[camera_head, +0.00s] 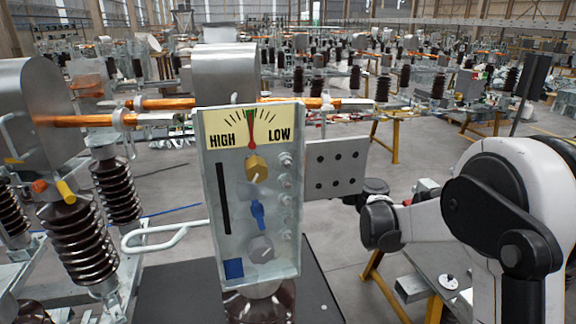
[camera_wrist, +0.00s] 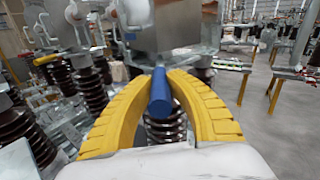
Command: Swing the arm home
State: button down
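In the wrist view my gripper (camera_wrist: 158,74) has two yellow ribbed fingers, bowed around a short blue rod-like handle (camera_wrist: 160,94). The fingertips meet both sides of the handle's far part, and its near end points towards the palm. In the head view my gripper and this handle cannot be made out; my arm stands at the right. Copper-coloured bars with grey ends lie nearly level: one (camera_head: 280,106) behind the top of the HIGH/LOW panel, another (camera_head: 85,120) at the left. Which part is the isolator's swinging arm is unclear.
The HIGH/LOW panel (camera_head: 211,200) stands upright in front, its red needle near the middle. A perforated grey plate (camera_head: 335,168) is beside it. Brown ribbed insulators (camera_head: 78,240) and a pale looped rod (camera_head: 150,247) are at the left. Yellow-legged benches (camera_head: 386,140) stand behind; floor shows between.

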jog(key=s+a+m+t+h+b, duration=0.1)
jog(key=s+a+m+t+h, duration=0.2)
jog(key=s+a, duration=0.1)
jog(key=shift+a+b, duration=0.2)
jog(key=shift+b, duration=0.1)
jog(key=c, duration=1.3)
grip_release()
jog(key=shift+o, duration=0.2)
jog(key=shift+s+d, duration=0.1)
jog(key=v, duration=0.7)
jog(key=shift+s, duration=0.15)
